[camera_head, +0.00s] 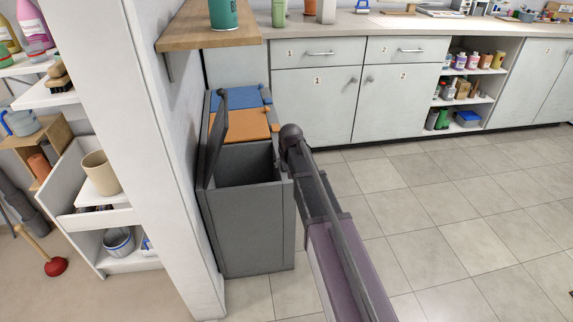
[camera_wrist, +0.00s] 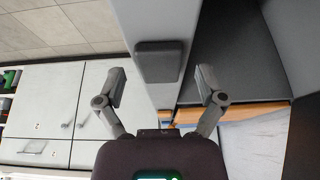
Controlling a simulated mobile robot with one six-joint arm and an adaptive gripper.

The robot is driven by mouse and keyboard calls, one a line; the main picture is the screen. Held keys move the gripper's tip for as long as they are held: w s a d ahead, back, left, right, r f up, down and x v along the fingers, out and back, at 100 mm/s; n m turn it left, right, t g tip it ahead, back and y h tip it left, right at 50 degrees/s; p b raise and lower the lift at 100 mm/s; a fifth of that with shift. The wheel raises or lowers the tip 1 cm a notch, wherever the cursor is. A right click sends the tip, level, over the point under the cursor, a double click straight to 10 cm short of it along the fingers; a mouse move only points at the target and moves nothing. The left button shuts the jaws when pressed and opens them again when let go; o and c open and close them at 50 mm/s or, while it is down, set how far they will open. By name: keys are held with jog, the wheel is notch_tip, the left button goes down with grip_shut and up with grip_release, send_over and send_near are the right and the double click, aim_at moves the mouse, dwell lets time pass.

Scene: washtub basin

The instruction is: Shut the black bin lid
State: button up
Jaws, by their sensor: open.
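The black bin (camera_head: 245,225) stands beside the white wall panel in the head view. Its black lid (camera_head: 216,143) is raised, standing nearly upright and leaning along the left side, with the dark interior showing. In the wrist view my gripper (camera_wrist: 161,78) is open and empty, its two fingers apart on either side of a grey bin edge (camera_wrist: 147,20). A dark rounded block (camera_wrist: 160,62) shows between the fingers; I cannot tell whether anything touches. My arm hides the gripper's fingers in the head view. The open bin interior (camera_wrist: 235,55) lies right of the fingers in the wrist view.
Shut orange (camera_head: 245,124) and blue (camera_head: 236,98) lids are behind the black one. A wooden shelf (camera_head: 208,28) with a green can (camera_head: 223,14) overhangs the bins. White cabinets (camera_head: 318,105) line the back. The tiled floor (camera_head: 450,210) to the right is clear.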

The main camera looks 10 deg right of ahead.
jog(key=shift+r, duration=0.15)
jog(key=p+v, duration=1.3)
jog(key=shift+r, duration=0.3)
jog(key=shift+s, duration=0.1)
dwell(0.8)
jog(key=s+d+f+g, duration=0.1)
jog(key=s+g, duration=0.3)
jog(key=s, duration=1.9)
notch_tip(320, 180, up, 17)
jog(key=p, duration=1.7)
jog(key=shift+s+d+g, duration=0.15)
jog(key=shift+d+g, duration=0.05)
jog(key=shift+g, duration=0.1)
